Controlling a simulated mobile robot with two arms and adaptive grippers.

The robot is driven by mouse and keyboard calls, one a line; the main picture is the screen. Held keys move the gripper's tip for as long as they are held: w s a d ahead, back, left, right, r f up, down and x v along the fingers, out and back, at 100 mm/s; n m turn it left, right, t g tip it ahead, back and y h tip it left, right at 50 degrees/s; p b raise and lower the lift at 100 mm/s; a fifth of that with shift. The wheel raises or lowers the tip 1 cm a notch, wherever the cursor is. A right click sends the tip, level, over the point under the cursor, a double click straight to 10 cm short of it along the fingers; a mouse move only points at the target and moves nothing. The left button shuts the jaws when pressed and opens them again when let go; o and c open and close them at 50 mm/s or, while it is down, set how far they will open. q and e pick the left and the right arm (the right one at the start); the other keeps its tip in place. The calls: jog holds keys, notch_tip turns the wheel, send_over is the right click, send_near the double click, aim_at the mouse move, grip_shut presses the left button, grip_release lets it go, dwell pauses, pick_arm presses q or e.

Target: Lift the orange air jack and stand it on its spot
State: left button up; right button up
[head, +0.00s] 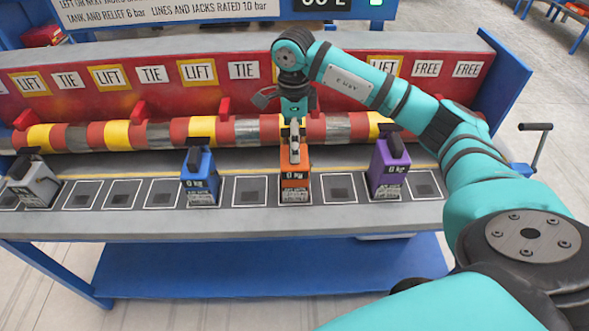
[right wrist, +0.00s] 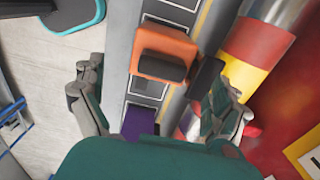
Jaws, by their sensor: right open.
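The orange air jack (head: 295,182) stands upright in the row of marked squares on the grey bench, between the blue jack (head: 200,180) and the purple jack (head: 389,172). My right gripper (head: 294,128) is over and behind its top in the head view. In the right wrist view the orange jack (right wrist: 168,47) lies ahead of the open, empty fingers of the right gripper (right wrist: 155,90), with its dark head toward them. Whether a finger touches it is unclear. The square under the jack is hidden. My left gripper is not in view.
A grey jack (head: 36,182) stands at the far left. Free squares (head: 250,190) lie between the jacks. Behind runs a striped roller (head: 160,134) with red clamps, before a red board with LIFT, TIE and FREE labels (head: 427,68). A crank (head: 540,140) sticks out at right.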

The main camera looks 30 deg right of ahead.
aim_at(294, 170)
notch_tip(294, 170, down, 2)
jog(key=shift+f, duration=0.25)
notch_tip(294, 170, down, 4)
jog(key=shift+w+d+f+p, duration=0.1)
jog(key=shift+d+f+p, duration=0.05)
jog(key=shift+p, duration=1)
jog(key=shift+f, duration=0.45)
jog(key=c, duration=1.4)
jog(key=shift+w+r, duration=0.15)
jog(key=shift+c, duration=0.4)
